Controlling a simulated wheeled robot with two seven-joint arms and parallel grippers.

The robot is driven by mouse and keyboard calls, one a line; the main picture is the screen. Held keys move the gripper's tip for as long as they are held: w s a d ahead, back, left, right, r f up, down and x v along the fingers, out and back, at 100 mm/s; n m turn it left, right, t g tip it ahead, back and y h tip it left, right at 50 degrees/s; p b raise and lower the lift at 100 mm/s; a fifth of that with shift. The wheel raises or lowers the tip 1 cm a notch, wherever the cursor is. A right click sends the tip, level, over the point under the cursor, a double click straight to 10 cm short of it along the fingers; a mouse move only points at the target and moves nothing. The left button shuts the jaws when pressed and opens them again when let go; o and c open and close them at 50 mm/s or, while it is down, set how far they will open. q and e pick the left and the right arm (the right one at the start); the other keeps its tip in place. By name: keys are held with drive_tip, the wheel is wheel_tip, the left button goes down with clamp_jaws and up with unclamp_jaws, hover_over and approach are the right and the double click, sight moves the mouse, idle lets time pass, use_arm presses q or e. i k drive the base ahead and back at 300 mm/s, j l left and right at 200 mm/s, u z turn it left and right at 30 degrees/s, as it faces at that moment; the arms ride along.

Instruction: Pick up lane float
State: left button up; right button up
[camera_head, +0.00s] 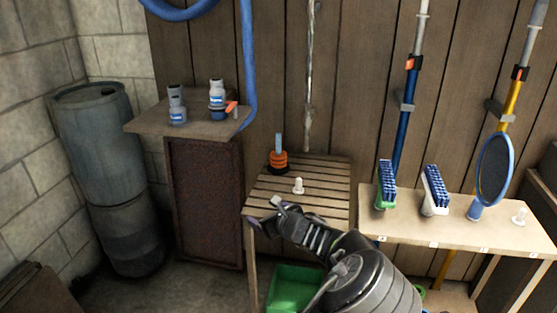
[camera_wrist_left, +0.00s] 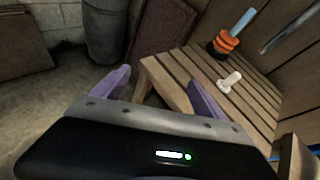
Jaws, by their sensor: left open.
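Orange discs (camera_head: 278,161), which look like the lane float, are stacked on a dark base around an upright light-blue post at the back left of the slatted wooden table (camera_head: 325,172). They also show at the upper right of the left wrist view (camera_wrist_left: 228,42). A small white peg-like piece (camera_head: 298,186) stands in front of them, and it shows in the wrist view too (camera_wrist_left: 230,82). My left gripper (camera_head: 264,211) is open and empty at the table's front left corner, apart from the discs. Its purple fingers (camera_wrist_left: 158,90) straddle the corner in the wrist view. My right gripper is not in view.
A green crate (camera_head: 293,288) sits below the table. The slatted top is otherwise mostly clear.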

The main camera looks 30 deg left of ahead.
sight(277, 161)
drive_tip(key=i+j, duration=0.25)
drive_tip(key=i, duration=0.2)
drive_tip(key=i+j, duration=0.25)
drive_tip(key=i, duration=0.25)
